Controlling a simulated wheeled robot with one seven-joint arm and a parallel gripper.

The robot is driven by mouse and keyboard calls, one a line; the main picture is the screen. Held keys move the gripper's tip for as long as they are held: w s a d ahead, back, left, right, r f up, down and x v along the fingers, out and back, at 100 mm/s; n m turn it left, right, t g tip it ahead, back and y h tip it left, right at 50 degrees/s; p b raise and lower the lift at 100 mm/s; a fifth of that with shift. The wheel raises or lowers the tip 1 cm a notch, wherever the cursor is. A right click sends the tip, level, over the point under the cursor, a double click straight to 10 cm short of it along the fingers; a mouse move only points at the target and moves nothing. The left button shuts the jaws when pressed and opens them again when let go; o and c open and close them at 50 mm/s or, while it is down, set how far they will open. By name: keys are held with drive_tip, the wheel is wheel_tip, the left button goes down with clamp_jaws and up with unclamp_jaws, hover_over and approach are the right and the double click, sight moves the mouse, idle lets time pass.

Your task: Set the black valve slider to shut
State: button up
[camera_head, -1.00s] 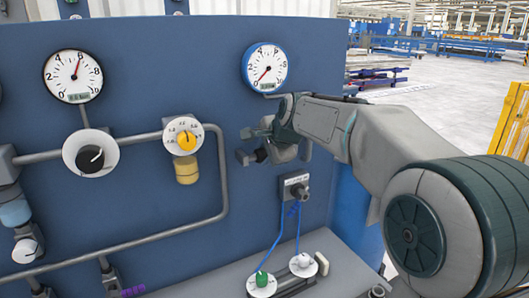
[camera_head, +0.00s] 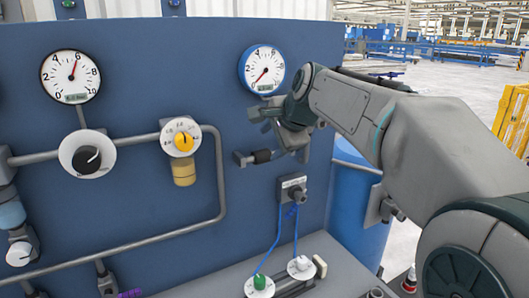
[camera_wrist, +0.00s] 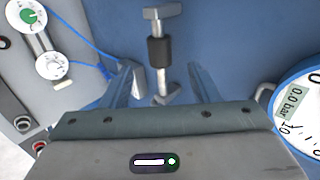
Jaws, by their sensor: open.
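The black valve slider (camera_head: 262,156) is a dark sleeve on a short horizontal rod on the blue panel, below the blue-rimmed gauge. In the wrist view the black sleeve (camera_wrist: 160,51) sits around the middle of a silver rod with a grey crosspiece (camera_wrist: 162,12) at its top end. My gripper (camera_head: 280,133) is in front of the panel at the rod's right end, open and empty. In the wrist view my gripper's fingers (camera_wrist: 165,86) stand apart on either side of the rod's lower end. The sleeve lies beyond the fingertips, and no contact shows.
The blue-rimmed gauge (camera_head: 262,69) is close above my gripper. A grey socket block (camera_head: 291,188) with blue cables is below it. A yellow-knob dial (camera_head: 183,140) and pipes are to the left. A blue barrel (camera_head: 352,215) stands at the panel's right edge.

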drive_tip(key=v, duration=0.5)
drive_tip(key=shift+r, duration=0.1)
drive_tip(key=s+d+f+n+g+h, duration=0.1)
drive_tip(key=s+d+f+n, duration=0.3)
drive_tip(key=s+f, duration=0.4)
drive_tip(key=s+d+f+n+g+h, duration=0.2)
drive_tip(key=s+d+f+n, duration=0.2)
drive_tip(key=s+f, duration=0.4)
drive_tip(key=s+d+f+n+g+h, duration=0.1)
drive_tip(key=s+d+f+n, duration=0.3)
drive_tip(key=s+f, duration=0.5)
wheel_tip(320, 180, down, 2)
drive_tip(key=shift+d+g, duration=0.25)
drive_tip(key=shift+g, duration=0.15)
drive_tip(key=c, duration=0.4)
drive_tip(key=shift+a, duration=0.15)
